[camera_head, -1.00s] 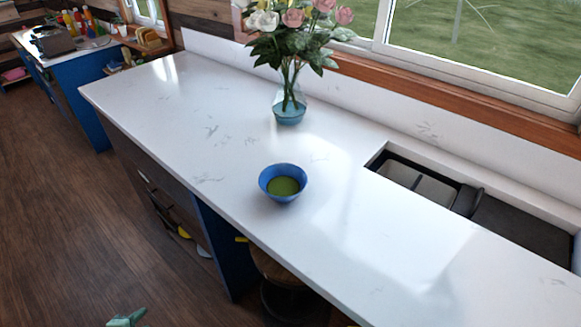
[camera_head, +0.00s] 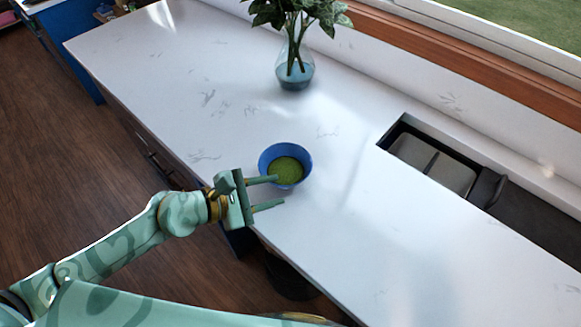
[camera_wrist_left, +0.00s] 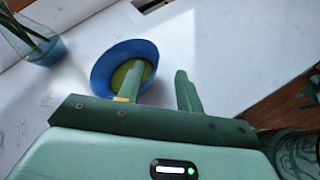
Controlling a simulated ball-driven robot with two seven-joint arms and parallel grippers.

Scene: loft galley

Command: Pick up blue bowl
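The blue bowl (camera_head: 264,163) stands upright on the white counter near its front edge, with something green inside. My left gripper (camera_head: 281,192) is open, its two fingers apart and pointing right. One fingertip is at the bowl's near left side in the head view; the other is in front of the bowl. In the left wrist view the bowl (camera_wrist_left: 104,62) is beyond the left finger, which overlaps its rim in the picture; the right finger is clear of the bowl. I cannot tell whether a finger touches it. The space between the fingers looks empty. My right gripper is not in view.
A glass vase (camera_head: 294,72) with leafy stems stands farther back on the counter (camera_head: 180,90). A sink recess (camera_head: 432,163) lies to the right. The counter around the bowl is clear. A dark stool (camera_head: 290,280) is below the front edge.

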